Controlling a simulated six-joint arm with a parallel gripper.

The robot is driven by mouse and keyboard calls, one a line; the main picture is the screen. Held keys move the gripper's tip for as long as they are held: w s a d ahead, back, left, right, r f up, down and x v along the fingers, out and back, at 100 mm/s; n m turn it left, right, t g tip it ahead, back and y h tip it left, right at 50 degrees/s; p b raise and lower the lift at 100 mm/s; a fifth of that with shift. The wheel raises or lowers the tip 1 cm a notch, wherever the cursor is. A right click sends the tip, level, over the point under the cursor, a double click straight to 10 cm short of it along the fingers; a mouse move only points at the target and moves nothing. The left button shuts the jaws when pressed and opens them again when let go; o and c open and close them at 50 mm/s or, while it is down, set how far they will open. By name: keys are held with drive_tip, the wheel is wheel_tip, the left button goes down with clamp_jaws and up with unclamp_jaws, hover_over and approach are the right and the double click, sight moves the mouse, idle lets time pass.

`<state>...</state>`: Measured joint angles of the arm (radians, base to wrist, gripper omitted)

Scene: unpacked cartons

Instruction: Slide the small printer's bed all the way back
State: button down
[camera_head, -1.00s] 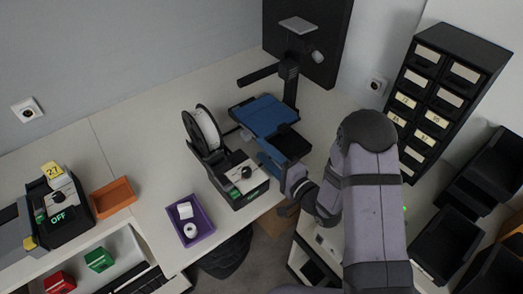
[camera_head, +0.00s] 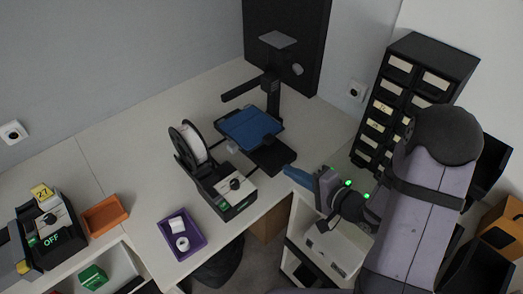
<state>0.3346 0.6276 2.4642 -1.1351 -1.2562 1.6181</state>
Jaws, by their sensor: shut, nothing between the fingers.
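The small printer stands at the table's right part, with a black upright (camera_head: 273,100) and a control box (camera_head: 232,193) with a knob. Its blue bed (camera_head: 250,126) lies near the foot of the upright, and the bed's black front part (camera_head: 272,157) extends toward the table's front edge. My gripper (camera_head: 287,171) has blue fingers, shut and empty. It is at the front right of the bed, with a small visible gap from the black front part. How much travel is left behind the bed cannot be told.
A black spool holder with a white spool (camera_head: 193,145) stands left of the bed. A purple tray (camera_head: 181,236), an orange tray (camera_head: 104,217) and another machine (camera_head: 51,226) sit farther left. A black drawer cabinet (camera_head: 402,92) stands at the right. The table behind the spool is clear.

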drive_tip(key=p, duration=0.3)
approach(251, 145)
drive_tip(key=shift+w+a+f, duration=0.95)
drive_tip(key=shift+a+f, duration=0.05)
drive_tip(key=shift+f, duration=0.2)
drive_tip(key=shift+p+x, duration=0.55)
drive_tip(key=shift+x, duration=0.35)
drive_tip(key=shift+w+r, duration=0.1)
drive_tip(key=shift+w, duration=0.05)
drive_tip(key=w+a+b, duration=0.1)
drive_tip(key=w+a, duration=0.2)
drive_tip(key=shift+r, duration=0.15)
drive_tip(key=shift+s, duration=0.1)
